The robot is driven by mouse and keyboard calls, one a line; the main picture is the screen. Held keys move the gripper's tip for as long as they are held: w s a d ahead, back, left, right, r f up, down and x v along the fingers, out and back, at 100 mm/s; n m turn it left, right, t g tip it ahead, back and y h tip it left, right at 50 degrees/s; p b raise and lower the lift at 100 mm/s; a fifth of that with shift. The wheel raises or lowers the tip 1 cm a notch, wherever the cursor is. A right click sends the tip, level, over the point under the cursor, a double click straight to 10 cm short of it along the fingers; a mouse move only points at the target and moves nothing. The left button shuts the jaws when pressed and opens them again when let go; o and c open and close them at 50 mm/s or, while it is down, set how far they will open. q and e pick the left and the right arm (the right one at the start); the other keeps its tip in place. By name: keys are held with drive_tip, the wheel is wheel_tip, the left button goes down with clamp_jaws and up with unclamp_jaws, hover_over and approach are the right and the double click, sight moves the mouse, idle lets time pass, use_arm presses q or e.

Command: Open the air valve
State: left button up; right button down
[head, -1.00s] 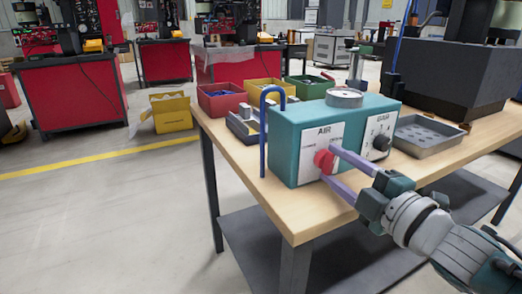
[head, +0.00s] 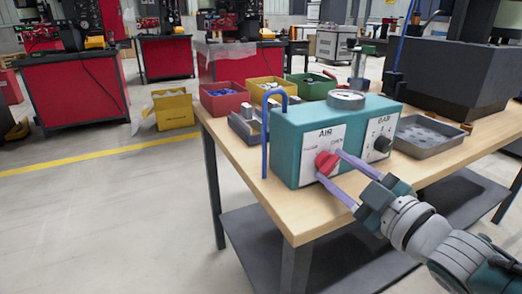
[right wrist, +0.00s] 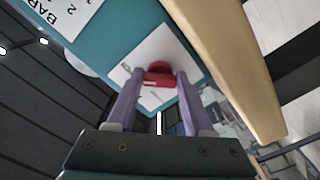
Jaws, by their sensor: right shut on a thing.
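The air valve is a red knob (head: 326,164) on the white AIR plate (head: 309,154) of a teal box (head: 285,140). OPEN is printed on the plate's right side; the left word is too small to read surely. My right gripper (head: 328,165) has its two purple fingers around the knob, one at the upper right and one at the lower left, shut on it. In the right wrist view the red knob (right wrist: 158,78) sits between the fingertips. The knob's grip bar looks tilted in the head view. My left gripper is not in view.
A black BAR dial (head: 382,144) is right of the knob, and a round gauge (head: 346,99) sits on top. A blue pipe (head: 265,140) rises at the left end. A grey tray (head: 428,136) and red, yellow and green bins stand on the wooden table (head: 290,212).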

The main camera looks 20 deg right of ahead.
idle(0.3)
drive_tip(key=shift+c, duration=1.4)
unclamp_jaws()
drive_tip(key=shift+s, duration=0.35)
drive_tip(key=s+p, duration=0.2)
drive_tip(key=s, duration=0.7)
drive_tip(key=shift+s+d, duration=0.15)
drive_tip(key=shift+d, duration=0.25)
